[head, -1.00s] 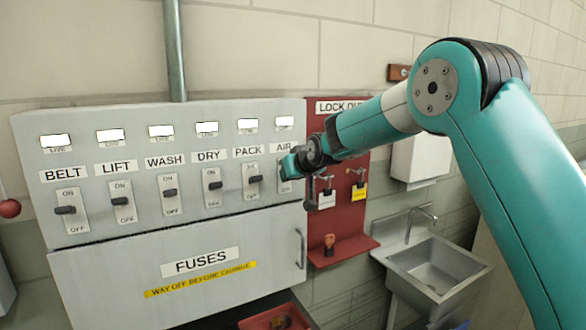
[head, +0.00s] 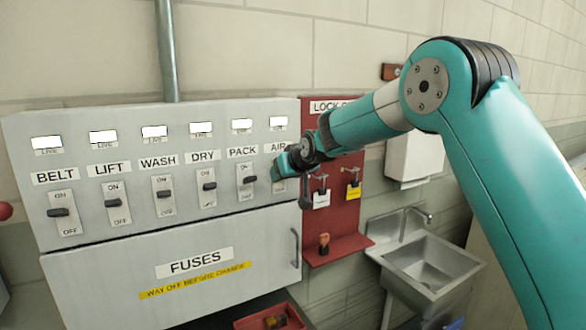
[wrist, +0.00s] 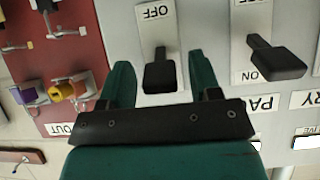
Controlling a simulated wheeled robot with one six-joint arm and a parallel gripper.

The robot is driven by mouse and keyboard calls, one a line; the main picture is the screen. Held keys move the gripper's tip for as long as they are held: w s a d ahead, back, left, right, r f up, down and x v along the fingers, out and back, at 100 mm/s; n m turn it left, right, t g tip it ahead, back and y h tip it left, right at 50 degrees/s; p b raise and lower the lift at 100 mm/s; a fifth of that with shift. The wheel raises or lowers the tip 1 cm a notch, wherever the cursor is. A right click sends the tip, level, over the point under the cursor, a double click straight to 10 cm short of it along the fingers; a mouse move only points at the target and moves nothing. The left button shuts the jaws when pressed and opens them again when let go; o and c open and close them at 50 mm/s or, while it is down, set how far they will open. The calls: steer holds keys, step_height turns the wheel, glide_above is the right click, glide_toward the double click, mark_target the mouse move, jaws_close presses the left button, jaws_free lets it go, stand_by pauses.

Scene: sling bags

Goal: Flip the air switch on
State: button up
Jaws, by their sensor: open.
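The AIR switch is the rightmost in the row on the grey panel (head: 110,240). In the head view my gripper (head: 279,171) covers most of it, just below the AIR label (head: 276,148). In the upside-down wrist view the black AIR lever (wrist: 160,75) stands between the two teal fingers of my gripper (wrist: 160,68). The gripper is open, one finger on each side, with a gap to the lever. OFF shows at the top of the switch plate there; its other end is hidden by my gripper. I cannot tell the lever's position surely.
The PACK switch (head: 248,181) is the close neighbour on the left; its lever (wrist: 277,60) stands near my finger in the wrist view. The red lockout board (head: 335,225) with hanging tags is close on the right. A sink (head: 430,268) stands further right.

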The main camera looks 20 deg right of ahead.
steer(key=b+v, duration=0.7)
steer(key=v, duration=1)
steer(key=shift+r+b, duration=0.2)
steer(key=shift+b, duration=0.1)
steer(key=s+a+f+n+g+b, duration=0.1)
steer(key=s+a+f+g+b, duration=0.1)
steer(key=s+f, duration=0.6)
steer(key=s+a+f+n+g+y+b, duration=0.1)
steer(key=s+a+f+g, duration=0.3)
steer(key=s+f, duration=0.5)
steer(key=s+a+f+n+g+b, duration=0.2)
steer(key=s+f+g, duration=0.3)
steer(key=s, duration=1.2)
step_height(320, 180, down, 4)
steer(key=shift+s+a+r+n+y+b, duration=0.2)
steer(key=shift+s+a+n+y+b, duration=0.15)
steer(key=shift+a, duration=0.25)
